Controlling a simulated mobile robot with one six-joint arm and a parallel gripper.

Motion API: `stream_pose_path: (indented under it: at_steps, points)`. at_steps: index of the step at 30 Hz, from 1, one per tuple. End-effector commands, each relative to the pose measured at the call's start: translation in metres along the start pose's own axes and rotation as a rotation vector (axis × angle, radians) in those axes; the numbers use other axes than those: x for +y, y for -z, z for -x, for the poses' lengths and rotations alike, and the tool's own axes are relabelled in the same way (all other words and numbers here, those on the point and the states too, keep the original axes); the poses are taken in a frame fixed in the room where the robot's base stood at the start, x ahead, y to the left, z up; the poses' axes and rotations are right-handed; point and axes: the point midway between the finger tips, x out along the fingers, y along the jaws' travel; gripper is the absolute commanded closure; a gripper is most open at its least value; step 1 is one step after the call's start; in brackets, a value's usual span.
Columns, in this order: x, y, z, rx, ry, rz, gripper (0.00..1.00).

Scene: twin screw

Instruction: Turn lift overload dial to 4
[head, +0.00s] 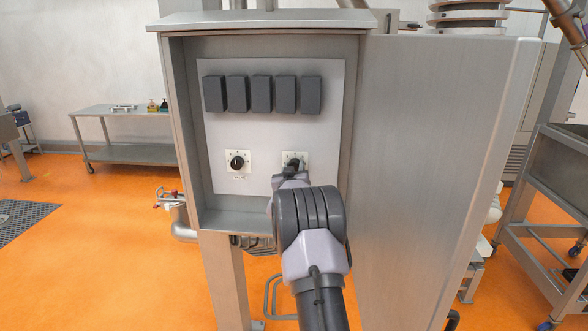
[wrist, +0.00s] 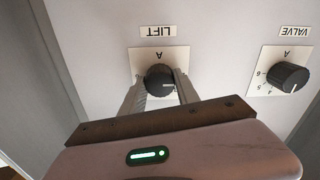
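The lift dial (wrist: 160,80) is a dark round knob on a white square plate, below an upside-down "LIFT" label in the wrist view. In the head view its plate (head: 289,158) is at the lower right of the panel, partly hidden by my gripper (head: 294,168). In the wrist view the two fingers of my gripper (wrist: 162,76) are on either side of the knob and appear to touch it. My gripper is shut on the knob. The plate's markings are mostly hidden, with an "A" visible, and I cannot read the pointer setting.
The valve dial (wrist: 287,77) is to the right in the wrist view; it also shows left of my gripper in the head view (head: 237,162). Several dark switch blocks (head: 262,94) line the panel above. The cabinet's side walls and lower ledge (head: 240,222) frame the panel.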

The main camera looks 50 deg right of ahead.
Motion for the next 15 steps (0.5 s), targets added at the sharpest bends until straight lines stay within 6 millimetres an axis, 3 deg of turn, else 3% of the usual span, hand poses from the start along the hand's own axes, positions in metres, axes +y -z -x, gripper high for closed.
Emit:
stream_pose_path:
  at_steps: [2,15]
  points:
    - [-0.0001,0.0001,0.0001,0.0,0.0,0.0,1.0]
    - [-0.0009,-0.0049,-0.0001,0.003,-0.001,-0.111,1.0]
